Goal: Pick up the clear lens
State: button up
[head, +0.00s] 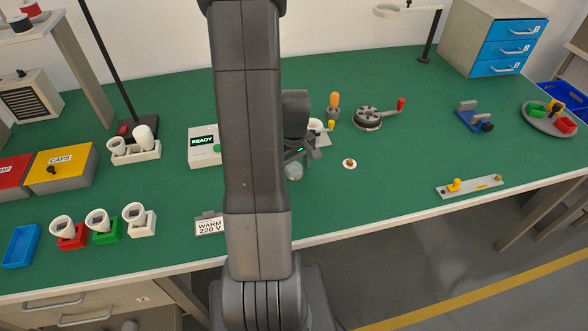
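A small pale, see-through round thing (295,172), which looks like the clear lens, shows just right of my arm on the green table. My gripper (298,156) is right above it, dark and pointing down. My arm hides much of the gripper and some of the table around it. The fingers are too small and too covered to tell whether they are open, or whether they touch the lens.
A white box reading READY (204,147) stands left of my arm, and a WARM 220 V sign (209,226) is nearer. A round dark device (367,119) stands behind.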

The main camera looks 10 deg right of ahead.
jog(key=c, duration=1)
notch_tip(320, 180, up, 10)
jog(key=shift+r, duration=0.1)
notch_tip(320, 180, up, 4)
jog(key=p, duration=0.4)
send_over(294, 167)
jog(key=shift+w+r, duration=0.1)
jog(key=shift+r, duration=0.05)
